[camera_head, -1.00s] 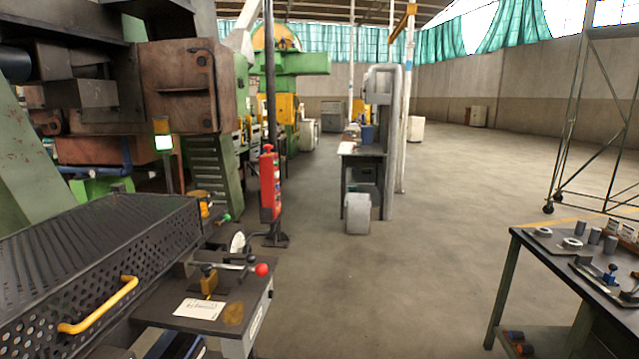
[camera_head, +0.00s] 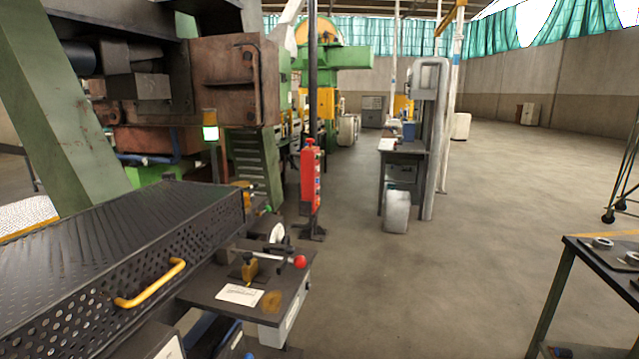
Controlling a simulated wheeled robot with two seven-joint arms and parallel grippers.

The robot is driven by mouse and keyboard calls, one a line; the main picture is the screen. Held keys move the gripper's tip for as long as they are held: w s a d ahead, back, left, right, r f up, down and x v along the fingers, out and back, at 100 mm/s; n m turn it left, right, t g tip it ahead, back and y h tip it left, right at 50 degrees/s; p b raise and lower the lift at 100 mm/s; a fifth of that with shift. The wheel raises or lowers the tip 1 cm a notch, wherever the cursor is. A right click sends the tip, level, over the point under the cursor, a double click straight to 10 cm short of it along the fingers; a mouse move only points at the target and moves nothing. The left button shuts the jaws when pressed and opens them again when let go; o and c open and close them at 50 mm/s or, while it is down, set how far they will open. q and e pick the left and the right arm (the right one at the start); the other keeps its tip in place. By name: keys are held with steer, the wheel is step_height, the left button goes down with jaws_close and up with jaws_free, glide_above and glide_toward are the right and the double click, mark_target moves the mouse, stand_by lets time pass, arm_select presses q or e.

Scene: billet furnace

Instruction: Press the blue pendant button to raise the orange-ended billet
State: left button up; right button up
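I do not see the pendant with its blue button, or an orange-ended billet, clearly in this view. A small blue spot (camera_head: 249,356) shows at the bottom edge, too cut off to identify. Neither of my grippers is in view.
A perforated black guard (camera_head: 120,245) with a yellow handle (camera_head: 150,283) fills the lower left. A small bench (camera_head: 225,289) beside it carries a red-knobbed lever (camera_head: 299,262). A dark table (camera_head: 590,265) is at lower right. Open floor lies between.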

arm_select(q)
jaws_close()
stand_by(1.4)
